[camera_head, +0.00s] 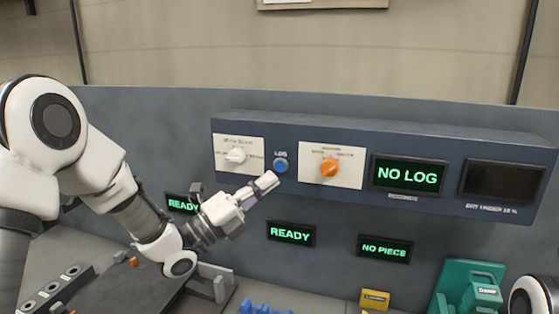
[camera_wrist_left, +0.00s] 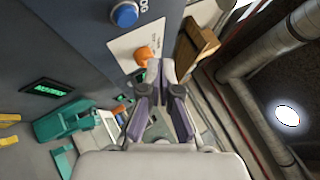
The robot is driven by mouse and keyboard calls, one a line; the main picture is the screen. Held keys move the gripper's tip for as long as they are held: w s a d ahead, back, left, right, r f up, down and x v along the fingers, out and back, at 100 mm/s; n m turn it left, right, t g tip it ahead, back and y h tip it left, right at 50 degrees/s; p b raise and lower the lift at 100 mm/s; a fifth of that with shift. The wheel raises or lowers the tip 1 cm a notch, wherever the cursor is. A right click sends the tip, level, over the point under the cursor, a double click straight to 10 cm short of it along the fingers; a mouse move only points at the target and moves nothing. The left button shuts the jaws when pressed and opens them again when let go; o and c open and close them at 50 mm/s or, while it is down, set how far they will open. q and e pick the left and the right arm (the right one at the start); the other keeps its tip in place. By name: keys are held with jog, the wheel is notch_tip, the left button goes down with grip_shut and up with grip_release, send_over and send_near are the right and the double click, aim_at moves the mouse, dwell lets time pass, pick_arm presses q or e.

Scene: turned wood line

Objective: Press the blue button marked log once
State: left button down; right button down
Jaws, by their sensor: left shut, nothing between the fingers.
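The blue button (camera_head: 281,165) sits on the dark panel box (camera_head: 450,146) under a small label that reads like "LOG". It also shows near the top of the left wrist view (camera_wrist_left: 124,14). My left gripper (camera_head: 268,182) is shut and empty. In the head view its fingertips appear just below and left of the button; I see no contact. In the left wrist view my gripper's fingertips (camera_wrist_left: 162,68) are below and right of the button in the picture. A green-lit screen (camera_head: 408,175) right of the button reads "NO LOG".
A white knob (camera_head: 236,156) is left of the button and an orange knob (camera_head: 330,168) right of it. A dark screen (camera_head: 502,180) is at the box's right end. Lower screens read "READY" (camera_head: 291,234) and "NO PIECE" (camera_head: 385,248). A green machine (camera_head: 468,285) stands lower right.

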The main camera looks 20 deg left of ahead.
aim_at(280, 166)
pick_arm(q)
jog(key=w+b, duration=0.1)
jog(key=w, duration=0.3)
jog(key=shift+f, duration=0.1)
dwell(1.2)
jog(key=shift+w+b, duration=0.4)
jog(key=shift+b, duration=0.15)
jog(key=shift+w+b, duration=0.35)
dwell(0.6)
jog(key=shift+s+b, duration=0.75)
jog(key=shift+s, duration=0.1)
